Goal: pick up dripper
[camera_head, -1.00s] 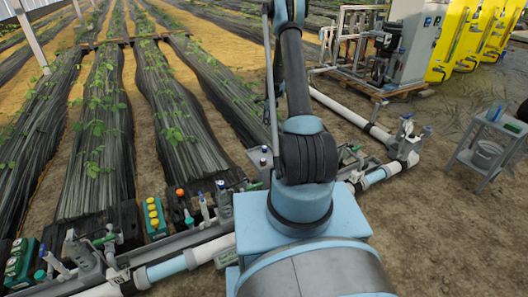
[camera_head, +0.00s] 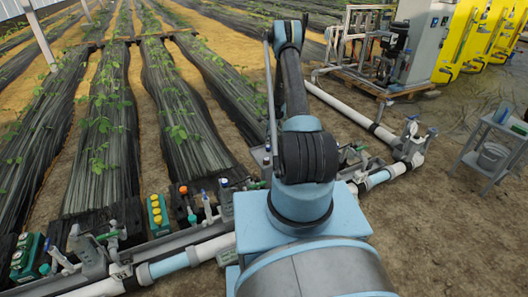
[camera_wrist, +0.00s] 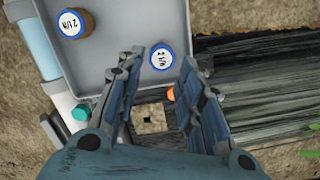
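In the wrist view, my gripper (camera_wrist: 160,62) is open, its two fingers apart. A dripper (camera_wrist: 161,55) with a blue rim and a white top marked like "2 L/h" shows in the gap between the fingertips. I cannot tell if it is between them or below them; no contact shows. A second such dripper (camera_wrist: 73,22) with a brown side stands on the grey tray (camera_wrist: 112,28) to the upper left.
In the head view, a box with yellow buttons (camera_head: 157,215) and blue-handled valves (camera_head: 206,205) line the pipe. A grey cart (camera_head: 493,140) stands right.

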